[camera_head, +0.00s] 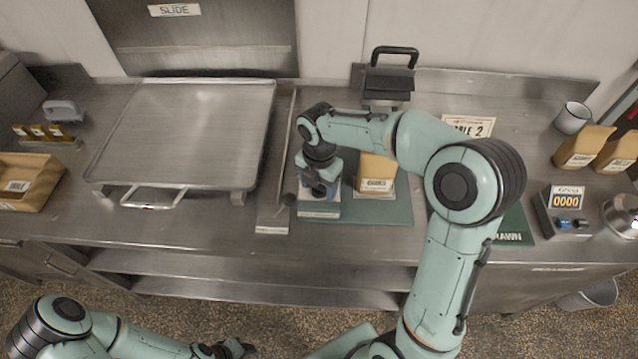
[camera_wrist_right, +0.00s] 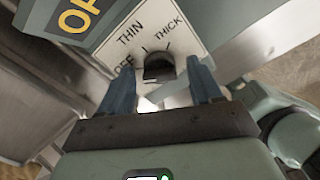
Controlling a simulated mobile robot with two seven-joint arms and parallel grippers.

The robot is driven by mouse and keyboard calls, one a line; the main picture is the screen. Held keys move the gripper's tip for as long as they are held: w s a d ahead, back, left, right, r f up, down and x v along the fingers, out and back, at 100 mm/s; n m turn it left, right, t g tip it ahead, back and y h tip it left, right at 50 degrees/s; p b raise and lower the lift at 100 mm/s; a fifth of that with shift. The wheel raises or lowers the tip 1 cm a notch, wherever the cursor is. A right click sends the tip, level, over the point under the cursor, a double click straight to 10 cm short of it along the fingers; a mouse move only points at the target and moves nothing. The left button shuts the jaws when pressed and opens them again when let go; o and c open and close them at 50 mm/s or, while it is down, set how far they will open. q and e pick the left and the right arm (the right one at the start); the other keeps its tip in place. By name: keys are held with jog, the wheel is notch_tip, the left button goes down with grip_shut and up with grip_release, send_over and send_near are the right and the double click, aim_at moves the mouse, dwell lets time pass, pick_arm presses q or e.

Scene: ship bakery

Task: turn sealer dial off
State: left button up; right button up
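The sealer dial (camera_wrist_right: 158,68) is a dark round knob on a white plate lettered OFF, THIN and THICK in the right wrist view. I cannot tell which mark it points at. My right gripper (camera_wrist_right: 160,78) is open, with its two blue-grey fingers on either side of the dial in that view; contact is not clear. In the head view the right gripper (camera_head: 319,187) is over the front of the teal and white sealer body (camera_head: 319,209), and the dial is hidden. My left gripper (camera_head: 226,349) is low at the bottom edge, away from the counter; its fingers are unclear.
A kraft packet (camera_head: 376,172) stands on a teal mat (camera_head: 395,208) beside the sealer. A large metal tray (camera_head: 190,130) lies to the left. A black-handled device (camera_head: 388,82) stands behind. A counter display (camera_head: 566,199) and brown bags (camera_head: 583,146) are at right.

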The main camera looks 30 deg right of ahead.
aim_at(319, 187)
pick_arm(q)
jog(key=shift+w+r+p, duration=0.65)
jog(key=shift+w+r, duration=0.25)
jog(key=shift+w, duration=0.15)
pick_arm(e)
notch_tip(319, 187, up, 13)
jog(key=shift+r, duration=0.2)
